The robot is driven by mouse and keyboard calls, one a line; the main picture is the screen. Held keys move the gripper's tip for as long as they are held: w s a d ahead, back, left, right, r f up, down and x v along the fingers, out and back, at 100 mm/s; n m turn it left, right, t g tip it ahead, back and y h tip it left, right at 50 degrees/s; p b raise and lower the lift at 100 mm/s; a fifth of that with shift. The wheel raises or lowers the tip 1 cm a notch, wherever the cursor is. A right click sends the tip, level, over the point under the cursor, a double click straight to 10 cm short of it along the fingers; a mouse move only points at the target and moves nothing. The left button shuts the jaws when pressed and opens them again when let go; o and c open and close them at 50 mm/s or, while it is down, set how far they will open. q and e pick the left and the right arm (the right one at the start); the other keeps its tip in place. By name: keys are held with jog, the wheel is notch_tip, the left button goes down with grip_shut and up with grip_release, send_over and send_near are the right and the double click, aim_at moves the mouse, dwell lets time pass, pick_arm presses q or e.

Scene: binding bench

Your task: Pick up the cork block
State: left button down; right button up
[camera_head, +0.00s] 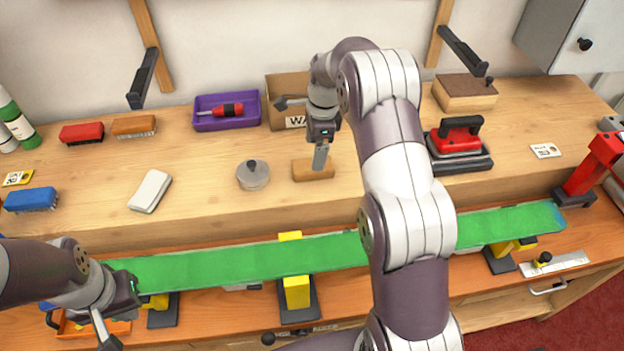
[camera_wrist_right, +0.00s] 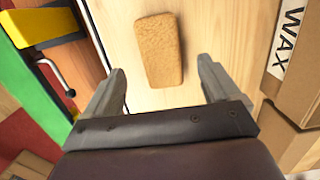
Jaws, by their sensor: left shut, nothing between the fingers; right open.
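The cork block (camera_head: 313,168) is a tan, rounded-edge brick lying flat on the raised wooden shelf of the bench. In the right wrist view the cork block (camera_wrist_right: 158,48) lies ahead of the fingertips, roughly centred between them. My right gripper (camera_head: 320,158) is open and points down over the block, hiding part of it in the head view. Its two fingers show apart and empty in the wrist view (camera_wrist_right: 160,72); I cannot tell the exact height above the block. My left gripper (camera_head: 106,338) is shut and empty at the lower left, by the green strip's end.
A lidded grey pot (camera_head: 253,175) stands left of the block. The cardboard WAX box (camera_head: 284,88) is behind it. A long green strip (camera_head: 220,262) on yellow clamps runs along the front.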

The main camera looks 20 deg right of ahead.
aim_at(326, 171)
jog(key=shift+f, duration=0.7)
jog(key=f, duration=0.2)
jog(key=f+p, duration=0.1)
jog(key=f, duration=0.1)
jog(key=shift+a+f, duration=0.2)
jog(key=shift+f, duration=0.05)
jog(key=shift+w+f, duration=0.1)
jog(key=shift+f, duration=0.1)
jog(key=c, duration=1)
jog(key=shift+r, duration=0.1)
jog(key=shift+c, duration=0.2)
jog(key=shift+r, duration=0.5)
notch_tip(326, 171, up, 3)
jog(key=shift+b, duration=0.6)
jog(key=s, duration=0.1)
jog(key=s+d+r, duration=0.1)
jog(key=s+d+r+b, duration=0.1)
jog(key=shift+s+r, duration=0.1)
jog(key=shift+s, duration=0.1)
pick_arm(q)
jog(key=shift+f+p, duration=0.5)
jog(key=shift+p, duration=0.1)
pick_arm(e)
jog(key=s+d+r, duration=0.3)
jog(key=s+r, duration=0.1)
jog(key=s, duration=0.2)
jog(key=shift+s+d+r, duration=0.35)
jog(key=shift+s+r, duration=0.05)
